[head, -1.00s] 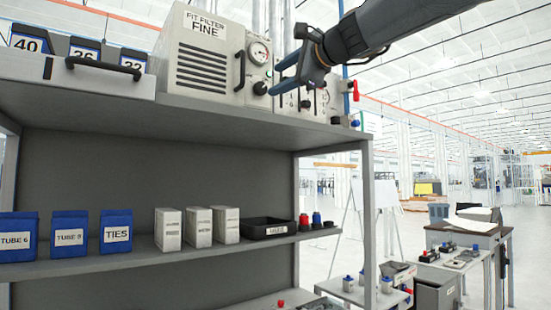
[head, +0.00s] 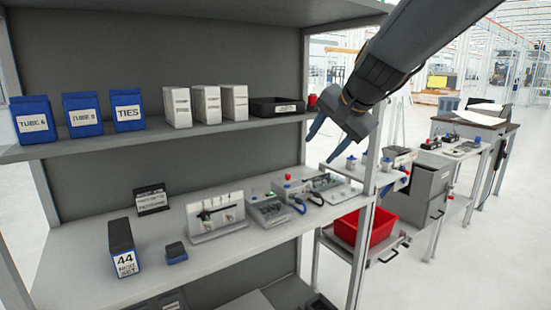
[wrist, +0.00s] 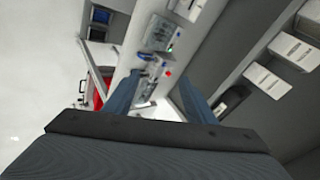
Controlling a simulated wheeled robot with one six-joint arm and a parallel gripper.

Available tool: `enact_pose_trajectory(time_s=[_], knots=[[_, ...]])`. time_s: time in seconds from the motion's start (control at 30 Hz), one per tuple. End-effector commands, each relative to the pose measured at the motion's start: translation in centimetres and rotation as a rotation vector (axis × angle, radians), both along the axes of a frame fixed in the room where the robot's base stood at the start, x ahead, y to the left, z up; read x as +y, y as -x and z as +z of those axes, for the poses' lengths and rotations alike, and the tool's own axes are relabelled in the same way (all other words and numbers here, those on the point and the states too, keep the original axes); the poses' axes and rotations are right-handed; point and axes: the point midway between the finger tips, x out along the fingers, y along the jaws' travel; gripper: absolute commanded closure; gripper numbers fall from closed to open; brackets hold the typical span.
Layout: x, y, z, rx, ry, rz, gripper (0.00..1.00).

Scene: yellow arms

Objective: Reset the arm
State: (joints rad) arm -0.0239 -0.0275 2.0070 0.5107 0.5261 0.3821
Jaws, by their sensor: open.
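My gripper (head: 335,128) is at the end of my dark arm, which comes in from the upper right in the head view. Its two blue fingers point down and left, in front of the shelf unit's right side. They are spread apart with nothing between them. In the wrist view the fingers of my gripper (wrist: 160,95) also stand apart and empty, with the shelf unit beyond them.
The grey shelf unit (head: 70,155) holds blue boxes (head: 82,115), white boxes (head: 206,104) and a black tray (head: 277,107). Small devices (head: 268,209) stand on its lower shelf. A red bin (head: 367,228) sits on a cart to the right. Open floor (head: 480,260) lies at far right.

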Motion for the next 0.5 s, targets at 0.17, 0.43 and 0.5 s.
enact_pose_trajectory(time_s=[0.17,0.43,0.5], knots=[[-2.5,6.3,-10.8,0.145,0.208,0.156,0.5],[-5.9,18.3,-22.8,0.349,0.455,0.468,0.5],[-6.5,20.9,-24.7,0.387,0.491,0.538,0.5]])
